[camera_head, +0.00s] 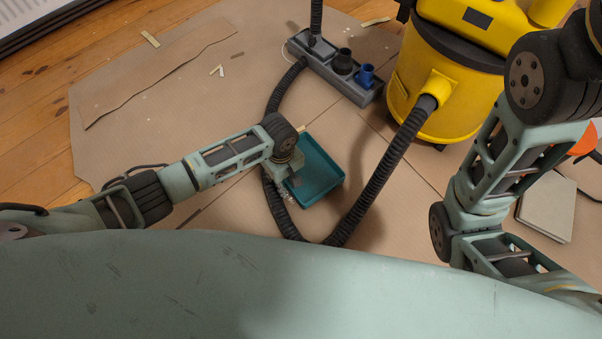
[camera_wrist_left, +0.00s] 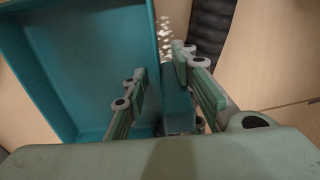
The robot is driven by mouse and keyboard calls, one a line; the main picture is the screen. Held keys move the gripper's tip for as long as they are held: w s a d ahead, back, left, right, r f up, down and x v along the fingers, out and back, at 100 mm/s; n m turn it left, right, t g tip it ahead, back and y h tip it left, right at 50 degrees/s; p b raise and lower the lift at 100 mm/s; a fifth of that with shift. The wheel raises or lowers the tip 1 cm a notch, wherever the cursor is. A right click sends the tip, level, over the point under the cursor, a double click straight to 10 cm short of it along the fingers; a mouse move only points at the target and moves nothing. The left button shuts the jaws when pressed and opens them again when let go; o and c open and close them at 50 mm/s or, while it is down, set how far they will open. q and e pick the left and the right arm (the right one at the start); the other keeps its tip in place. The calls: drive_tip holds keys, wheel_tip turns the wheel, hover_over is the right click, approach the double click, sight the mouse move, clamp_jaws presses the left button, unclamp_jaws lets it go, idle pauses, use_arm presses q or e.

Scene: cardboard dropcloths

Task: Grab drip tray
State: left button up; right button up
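The drip tray is a shallow teal rectangular tray (camera_head: 322,172) lying on the brown floor covering in the head view. My left gripper (camera_head: 292,186) is low at its left side, seen from above. In the left wrist view the tray (camera_wrist_left: 70,60) fills the upper left. There my left gripper (camera_wrist_left: 160,82) has its fingers apart, one over the tray's inside and one beyond its near-side wall. A teal piece (camera_wrist_left: 178,105) shows between the fingers; I cannot tell whether they touch it or the wall. My right gripper is out of view.
A yellow vacuum (camera_head: 447,75) stands behind right of the tray. Its black hose (camera_head: 375,165) loops around the tray's front and left. A grey caddy (camera_head: 335,68) is behind. A grey flat box (camera_head: 546,208) lies right. Cardboard (camera_head: 160,70) at the left is mostly clear.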

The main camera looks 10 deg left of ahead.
use_arm(q)
clamp_jaws()
idle(0.6)
